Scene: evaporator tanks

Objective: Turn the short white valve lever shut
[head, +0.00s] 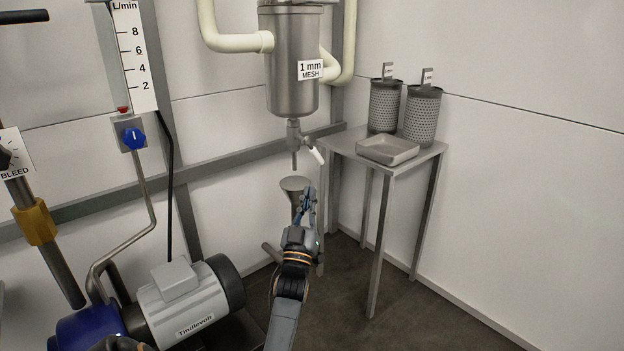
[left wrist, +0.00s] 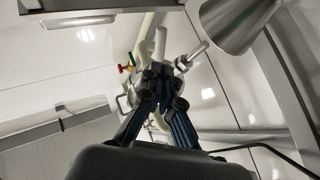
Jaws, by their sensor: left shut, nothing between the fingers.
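The short white valve lever (head: 316,156) slants down to the right from the small metal drain valve (head: 293,134) under the steel strainer vessel (head: 293,62), in the head view. My left gripper (head: 308,192) is below the lever, with its fingers pointing up and a small gap to the lever in the picture. It is shut and empty. In the left wrist view the closed fingers (left wrist: 163,76) show in the middle, with pipework behind them. I cannot surely pick out the lever there.
A metal funnel (head: 296,184) stands under the drain spout, just left of my left gripper. A steel table (head: 430,150) on the right holds a shallow tray (head: 388,150) and two mesh baskets (head: 422,115). A motor (head: 185,300) is at lower left.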

